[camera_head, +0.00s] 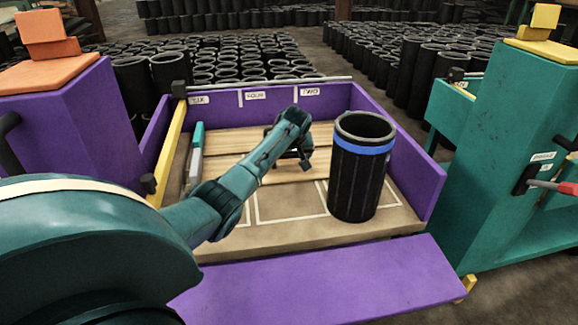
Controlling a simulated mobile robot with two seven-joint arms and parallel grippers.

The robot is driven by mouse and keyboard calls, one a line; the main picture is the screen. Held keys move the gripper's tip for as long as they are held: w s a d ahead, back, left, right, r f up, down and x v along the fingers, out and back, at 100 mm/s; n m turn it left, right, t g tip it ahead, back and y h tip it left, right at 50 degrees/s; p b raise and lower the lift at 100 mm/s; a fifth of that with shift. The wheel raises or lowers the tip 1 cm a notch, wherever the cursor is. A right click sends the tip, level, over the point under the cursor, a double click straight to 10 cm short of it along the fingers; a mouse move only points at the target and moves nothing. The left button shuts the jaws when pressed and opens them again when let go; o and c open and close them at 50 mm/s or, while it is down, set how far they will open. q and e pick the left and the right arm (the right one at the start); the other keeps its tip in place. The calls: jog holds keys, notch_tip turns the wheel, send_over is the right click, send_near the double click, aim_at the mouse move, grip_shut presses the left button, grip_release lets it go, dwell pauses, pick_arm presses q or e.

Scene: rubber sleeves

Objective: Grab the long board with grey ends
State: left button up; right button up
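A long yellow board (171,142) with dark grey blocks at both ends lies along the left side of the purple bin (270,248). Its far end is near the back left corner and its near end is by the left wall. My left arm reaches from the lower left over the bin. My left gripper (296,160) is over the wooden floor near the middle of the bin, right of the yellow board and apart from it. Its fingers are small and dark, so I cannot tell whether they are open. My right gripper is not in view.
A black cylinder with a blue band (358,185) stands at the bin's right. A teal and pale piece (197,150) is inside, beside the board. A purple cabinet (70,130) stands left, a teal cabinet (505,140) right. Many black sleeves (245,60) fill the floor behind.

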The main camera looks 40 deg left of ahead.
pick_arm(q)
jog(key=c, duration=0.4)
jog(key=shift+c, duration=0.3)
jog(key=shift+r, duration=0.1)
